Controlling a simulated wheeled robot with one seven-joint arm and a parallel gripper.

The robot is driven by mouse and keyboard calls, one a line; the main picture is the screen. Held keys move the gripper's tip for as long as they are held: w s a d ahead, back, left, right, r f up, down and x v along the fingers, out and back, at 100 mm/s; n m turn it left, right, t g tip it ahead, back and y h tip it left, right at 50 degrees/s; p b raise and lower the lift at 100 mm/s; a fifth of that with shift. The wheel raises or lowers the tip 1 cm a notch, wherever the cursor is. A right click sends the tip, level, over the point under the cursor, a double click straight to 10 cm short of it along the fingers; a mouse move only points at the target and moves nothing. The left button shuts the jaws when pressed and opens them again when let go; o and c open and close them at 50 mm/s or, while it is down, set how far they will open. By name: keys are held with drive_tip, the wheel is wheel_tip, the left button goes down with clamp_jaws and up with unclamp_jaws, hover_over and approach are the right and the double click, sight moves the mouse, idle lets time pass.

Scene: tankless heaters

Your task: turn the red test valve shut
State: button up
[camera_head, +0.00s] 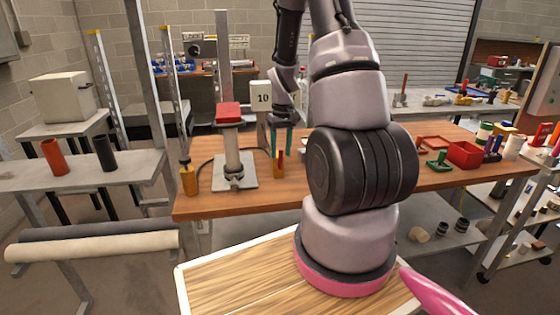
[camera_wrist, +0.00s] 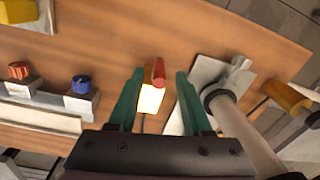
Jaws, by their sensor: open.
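In the head view the red handle (camera_head: 281,155) points up from the block (camera_head: 279,171). My gripper (camera_wrist: 160,76) is open, with its teal fingers on either side of the handle and block in the wrist view. In the head view my gripper (camera_head: 281,150) hangs over them, fingers pointing down. I see no clear contact, and the height gap is hard to judge. A red knob (camera_wrist: 19,70) also sits on a grey manifold at the left in the wrist view.
A grey post on a plate (camera_head: 235,171), topped by a red block (camera_head: 229,110), stands close left of my gripper. A blue knob (camera_wrist: 82,84) is on the manifold. A red bin (camera_head: 464,155) lies right. My arm hides the bench middle in the head view.

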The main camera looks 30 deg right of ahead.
sight(281, 159)
drive_tip(key=shift+f, duration=2.05)
clamp_jaws()
